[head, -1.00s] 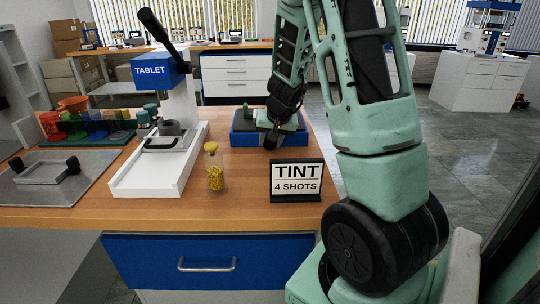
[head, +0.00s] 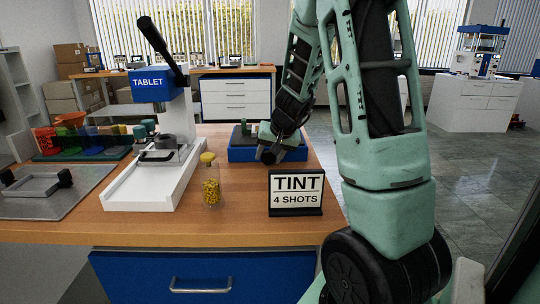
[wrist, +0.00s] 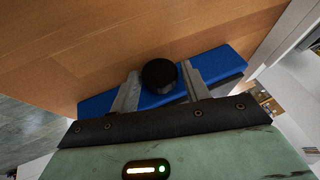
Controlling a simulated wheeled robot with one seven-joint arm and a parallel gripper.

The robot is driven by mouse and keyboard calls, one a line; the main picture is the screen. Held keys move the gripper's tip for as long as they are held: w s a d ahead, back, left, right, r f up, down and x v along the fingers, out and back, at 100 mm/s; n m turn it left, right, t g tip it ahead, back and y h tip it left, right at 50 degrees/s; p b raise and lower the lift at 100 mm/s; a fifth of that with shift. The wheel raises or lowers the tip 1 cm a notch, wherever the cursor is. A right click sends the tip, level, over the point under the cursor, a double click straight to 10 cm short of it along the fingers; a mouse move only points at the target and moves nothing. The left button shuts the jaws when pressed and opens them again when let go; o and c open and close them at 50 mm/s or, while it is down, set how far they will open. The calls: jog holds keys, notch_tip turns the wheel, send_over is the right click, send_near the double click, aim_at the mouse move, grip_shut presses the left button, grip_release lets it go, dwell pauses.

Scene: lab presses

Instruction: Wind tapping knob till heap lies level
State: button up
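A low blue unit (head: 240,155) with a grey upper part stands at the table's right edge; it also shows in the wrist view (wrist: 232,58). A round black knob (wrist: 159,76) sits on its near side and shows as a dark disc in the head view (head: 268,156). My gripper (wrist: 160,78) is at this knob, one grey finger on each side, and looks shut on it. The top of the blue unit is mostly hidden behind my gripper and wrist. No heap can be made out in either view.
A glass bottle (head: 211,186) of yellow grains and a sign (head: 296,193) reading TINT 4 SHOTS stand near the front. Wood (head: 240,215) around the sign is bare.

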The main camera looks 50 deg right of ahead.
jog(key=p+v, duration=0.6)
jog(key=v, duration=1.1)
jog(key=shift+s, duration=0.15)
jog(key=shift+o, duration=0.3)
jog(key=shift+r, duration=0.1)
